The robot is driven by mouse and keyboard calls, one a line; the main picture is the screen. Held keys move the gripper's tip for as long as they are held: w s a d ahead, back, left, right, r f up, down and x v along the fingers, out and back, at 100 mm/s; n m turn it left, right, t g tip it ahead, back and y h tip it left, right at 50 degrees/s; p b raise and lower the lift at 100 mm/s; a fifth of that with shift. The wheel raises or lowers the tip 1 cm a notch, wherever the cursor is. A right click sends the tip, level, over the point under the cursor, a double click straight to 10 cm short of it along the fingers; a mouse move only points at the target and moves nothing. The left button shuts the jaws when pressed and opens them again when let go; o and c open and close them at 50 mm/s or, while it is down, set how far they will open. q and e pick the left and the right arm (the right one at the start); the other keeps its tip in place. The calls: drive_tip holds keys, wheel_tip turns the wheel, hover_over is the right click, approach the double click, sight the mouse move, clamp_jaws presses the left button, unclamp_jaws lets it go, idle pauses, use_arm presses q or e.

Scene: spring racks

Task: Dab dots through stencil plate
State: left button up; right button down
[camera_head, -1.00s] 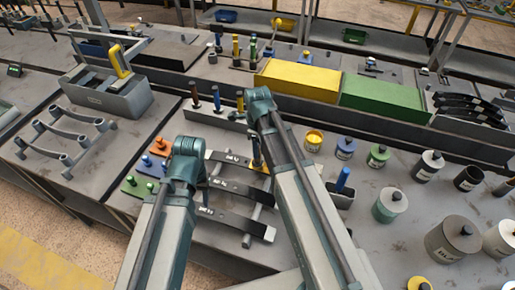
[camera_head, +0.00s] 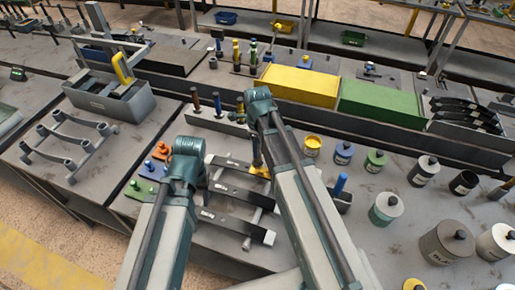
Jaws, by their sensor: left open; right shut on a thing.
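Dark leaf-spring strips with pale labels lie across a rack; one is the upper strip (camera_head: 228,162), another the lower strip (camera_head: 234,219). A yellow stencil plate (camera_head: 260,172) lies at the right end of the upper strip. My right gripper (camera_head: 257,142) is shut on a dark dabber (camera_head: 257,157), upright just above the yellow plate; whether its tip touches is unclear. My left gripper (camera_head: 199,182) is open beside the strips' left ends, its fingers mostly hidden by my arm. Orange (camera_head: 162,151), blue (camera_head: 152,168) and green (camera_head: 138,188) stencil plates with knobs lie to the left.
An open yellow paint pot (camera_head: 312,146) stands right of my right arm, with blue (camera_head: 343,152) and green (camera_head: 376,161) pots beyond. More dabbers (camera_head: 217,104) stand in a holder behind. A blue-handled tool (camera_head: 340,186) stands in a dark holder. Large grey cans (camera_head: 447,243) fill the right.

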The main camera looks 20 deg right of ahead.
drive_tip(key=shift+r+p, duration=1.6)
drive_tip(key=shift+r, duration=0.3)
drive_tip(key=shift+f, duration=0.1)
